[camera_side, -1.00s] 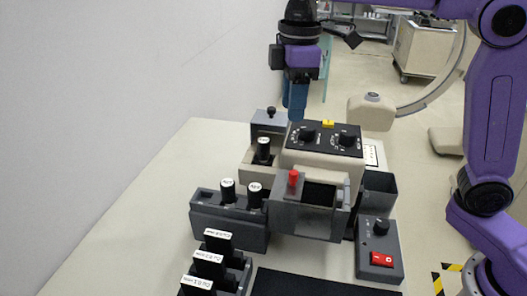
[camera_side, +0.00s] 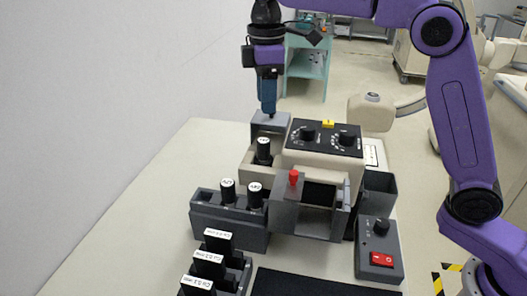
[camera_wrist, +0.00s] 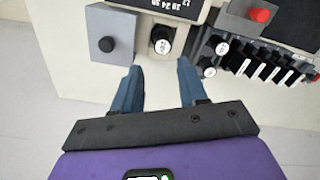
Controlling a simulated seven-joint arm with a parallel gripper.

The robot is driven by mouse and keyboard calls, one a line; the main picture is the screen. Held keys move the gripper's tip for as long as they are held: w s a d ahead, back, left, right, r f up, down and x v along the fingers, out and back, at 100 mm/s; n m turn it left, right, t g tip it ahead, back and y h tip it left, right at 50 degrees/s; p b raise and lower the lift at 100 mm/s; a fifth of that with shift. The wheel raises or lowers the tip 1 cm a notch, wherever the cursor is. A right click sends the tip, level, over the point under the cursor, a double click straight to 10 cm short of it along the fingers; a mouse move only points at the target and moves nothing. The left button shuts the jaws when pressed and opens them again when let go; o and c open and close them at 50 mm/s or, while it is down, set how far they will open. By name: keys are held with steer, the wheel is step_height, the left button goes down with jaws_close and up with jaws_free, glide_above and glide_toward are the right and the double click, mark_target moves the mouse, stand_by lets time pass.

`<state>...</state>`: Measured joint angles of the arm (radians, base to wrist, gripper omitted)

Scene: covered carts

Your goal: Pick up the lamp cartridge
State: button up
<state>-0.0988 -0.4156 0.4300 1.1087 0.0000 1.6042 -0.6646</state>
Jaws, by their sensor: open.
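Several black cylinders with white tops could be the lamp cartridge; I cannot tell which. One cylinder (camera_side: 263,152) stands upright in a beige holder beside the machine. It also shows in the wrist view (camera_wrist: 161,40), just beyond the gap between my fingers. Two more, a left one (camera_side: 227,191) and a right one (camera_side: 255,196), stand in a dark grey rack (camera_side: 228,226). A grey box with a dark knob (camera_side: 257,129) sits behind the beige holder. My gripper (camera_side: 267,110) is open and empty, pointing down near that box; its fingers show in the wrist view (camera_wrist: 159,68).
A beige machine with a black dial panel (camera_side: 325,137) stands right of the holder. In front are a grey bracket with a red knob (camera_side: 293,178), a rack of labelled black blocks (camera_side: 210,265) and a switch box (camera_side: 379,250). Bare table lies to the left.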

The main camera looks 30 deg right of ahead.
mark_target(264, 140)
step_height(264, 140, down, 7)
steer(key=shift+f, duration=0.15)
steer(key=shift+a+f, duration=0.2)
steer(key=shift+f, duration=1.15)
steer(key=shift+a+f, duration=0.15)
steer(key=shift+f, duration=1.2)
jaws_close()
